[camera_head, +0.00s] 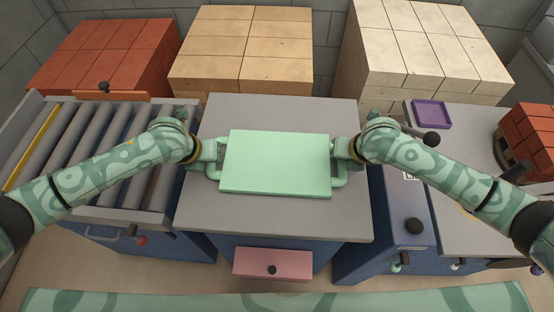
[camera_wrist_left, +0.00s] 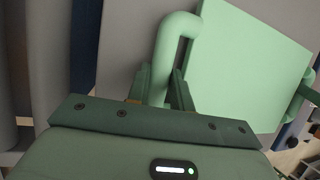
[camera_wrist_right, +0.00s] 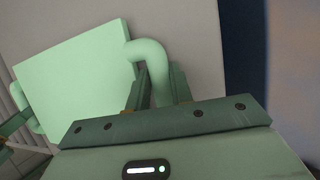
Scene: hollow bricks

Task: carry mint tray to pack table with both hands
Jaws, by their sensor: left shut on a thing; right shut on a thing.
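The mint tray (camera_head: 275,162) is a flat light green slab with a bar handle at each short side. In the head view it is over the middle of the grey-topped table (camera_head: 300,220); I cannot tell whether it touches the top. My left gripper (camera_head: 213,158) is shut on the tray's left handle, which also shows in the left wrist view (camera_wrist_left: 165,50). My right gripper (camera_head: 342,158) is shut on the right handle, which also shows in the right wrist view (camera_wrist_right: 155,60). The tray looks about level.
A roller conveyor (camera_head: 75,160) stands at the left. Brick stacks in red (camera_head: 105,55), tan (camera_head: 245,50) and cream (camera_head: 425,45) stand behind. At the right are a bench with a purple tray (camera_head: 432,114), black knobs and a red brick stack (camera_head: 530,135). A pink drawer (camera_head: 272,264) is at the table's front.

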